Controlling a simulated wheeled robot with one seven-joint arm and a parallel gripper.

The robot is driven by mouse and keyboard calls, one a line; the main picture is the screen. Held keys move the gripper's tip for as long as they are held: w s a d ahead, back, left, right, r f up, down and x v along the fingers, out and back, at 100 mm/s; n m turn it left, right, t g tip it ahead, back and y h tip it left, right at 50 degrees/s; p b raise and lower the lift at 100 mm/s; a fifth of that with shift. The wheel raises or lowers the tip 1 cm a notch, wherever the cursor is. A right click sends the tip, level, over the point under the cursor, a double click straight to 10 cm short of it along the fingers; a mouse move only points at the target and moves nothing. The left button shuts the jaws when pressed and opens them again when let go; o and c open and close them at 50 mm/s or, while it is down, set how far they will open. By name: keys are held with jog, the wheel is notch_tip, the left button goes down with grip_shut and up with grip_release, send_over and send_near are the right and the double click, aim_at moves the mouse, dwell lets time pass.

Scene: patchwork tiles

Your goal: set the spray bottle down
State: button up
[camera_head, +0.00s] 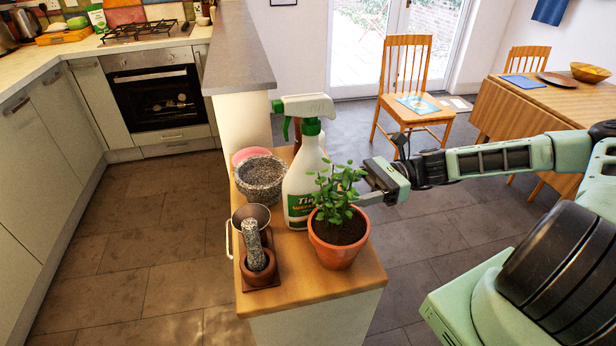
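The spray bottle (301,185), white with a green collar and trigger and a label, stands upright on the wooden top (312,285) of a small cabinet. Its lower right side is hidden by the potted plant. My gripper (364,182) is just right of the bottle and behind the plant's leaves. Its two fingers point left toward the bottle and look spread apart, with nothing seen between them but leaves. A gap shows between the fingertips and the bottle.
The plant in its terracotta pot (339,246) stands close in front of the bottle. Left are a speckled grey bowl (261,182), a metal cup (250,217) and a stone pestle in a brown holder (257,258). The wooden top is crowded; its front edge is clear.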

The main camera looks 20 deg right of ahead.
aim_at(310, 198)
jog(key=a, duration=0.4)
jog(key=shift+w, duration=0.1)
jog(key=a, duration=0.1)
jog(key=a+p, duration=0.2)
jog(key=a, duration=0.1)
jog(key=shift+w+a+r, duration=0.1)
jog(key=shift+w+r, duration=0.05)
jog(key=shift+w, duration=0.15)
jog(key=shift+a, duration=0.35)
grip_shut()
